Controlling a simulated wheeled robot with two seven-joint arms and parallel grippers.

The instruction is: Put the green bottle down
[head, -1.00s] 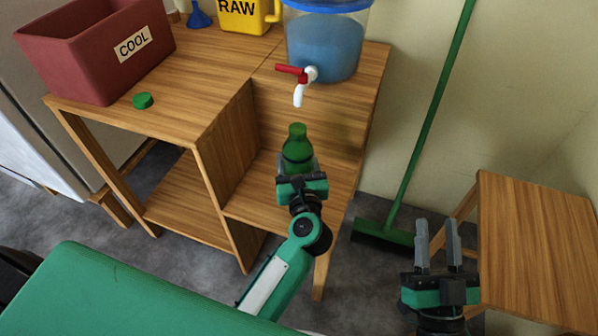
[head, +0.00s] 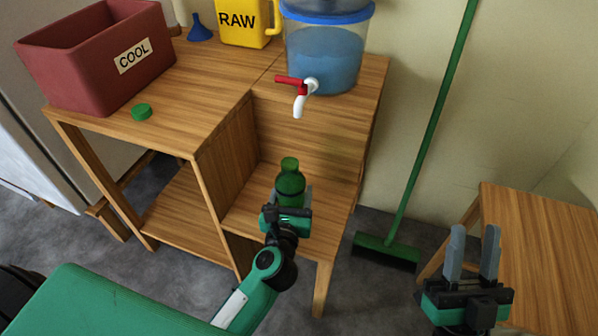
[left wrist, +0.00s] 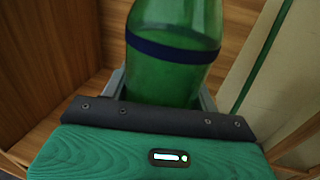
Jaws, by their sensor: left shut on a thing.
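The green bottle (head: 290,185) is upright over the low wooden shelf (head: 247,213) of the stand, below and in front of the tap. My left gripper (head: 291,205) is shut on the bottle's lower part. In the left wrist view the bottle (left wrist: 172,65) stands between the fingers of my left gripper (left wrist: 165,95), with a dark band round it. The bottle's base is hidden, so I cannot tell whether it touches the shelf. My right gripper (head: 472,255) is empty, its fingers apart, at the lower right.
A water tank (head: 325,55) with a red-handled tap (head: 300,95) stands above the shelf. A red COOL crate (head: 95,65), a green cap (head: 141,111) and a yellow RAW jug (head: 245,22) are on the upper top. A green broom (head: 430,130) leans right. A wooden table (head: 540,245) is beside my right gripper.

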